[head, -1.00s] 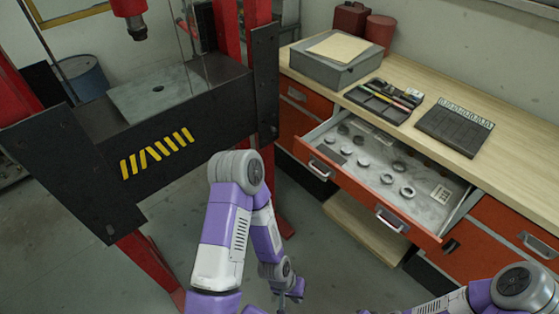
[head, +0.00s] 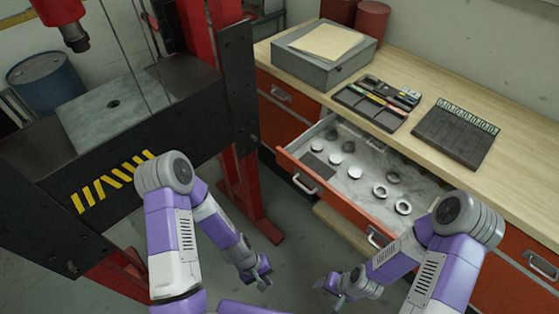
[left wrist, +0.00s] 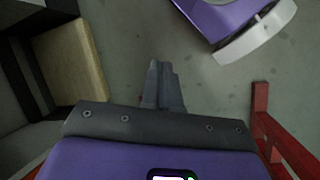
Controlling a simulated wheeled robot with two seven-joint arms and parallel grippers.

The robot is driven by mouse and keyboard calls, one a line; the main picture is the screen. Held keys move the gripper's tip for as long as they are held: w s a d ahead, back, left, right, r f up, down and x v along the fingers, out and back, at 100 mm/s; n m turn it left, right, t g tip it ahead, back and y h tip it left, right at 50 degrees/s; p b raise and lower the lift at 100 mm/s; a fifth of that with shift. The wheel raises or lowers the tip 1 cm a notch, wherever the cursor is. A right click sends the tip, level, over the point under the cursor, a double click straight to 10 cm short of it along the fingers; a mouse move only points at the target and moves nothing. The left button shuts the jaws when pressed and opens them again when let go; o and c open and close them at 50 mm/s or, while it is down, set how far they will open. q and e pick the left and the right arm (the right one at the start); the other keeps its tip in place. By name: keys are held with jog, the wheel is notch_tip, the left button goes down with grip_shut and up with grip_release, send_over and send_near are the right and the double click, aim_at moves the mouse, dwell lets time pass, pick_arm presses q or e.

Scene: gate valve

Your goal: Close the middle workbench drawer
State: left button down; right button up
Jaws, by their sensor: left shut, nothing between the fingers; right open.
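The middle workbench drawer is pulled out from the bench; its orange front (head: 330,198) has two silver handles (head: 306,184). Rings and round parts lie on its grey bottom (head: 335,172). My right arm hides its right end. My left gripper (head: 264,282) is low, to the left of the drawer front and apart from it. It is shut and empty; its closed fingers (left wrist: 161,80) also show over bare floor in the left wrist view. My right gripper (head: 330,288) is open, low in front of the drawer and apart from it.
The wooden worktop (head: 395,130) carries a grey box (head: 324,58), a tool tray (head: 376,102) and a dark case (head: 455,135). A press with red posts (head: 250,195) and a black bed (head: 150,125) stands at left. Floor (head: 275,215) is clear between press and bench.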

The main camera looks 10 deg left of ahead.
pick_arm(q)
jog(key=n+h, duration=0.1)
jog(key=n, duration=0.2)
jog(key=n+t+h+b, duration=0.4)
jog(key=n+t, duration=1.2)
jog(key=n, duration=0.4)
send_near(283, 162)
jog(key=b+x, duration=0.2)
jog(key=x, duration=0.4)
jog(key=shift+w+d, duration=0.25)
jog(key=shift+d, duration=0.1)
pick_arm(e)
notch_tip(283, 162, down, 6)
jog(key=s, duration=0.1)
jog(key=shift+f, duration=0.15)
pick_arm(q)
jog(key=shift+w, duration=0.15)
pick_arm(e)
jog(key=shift+s, duration=0.1)
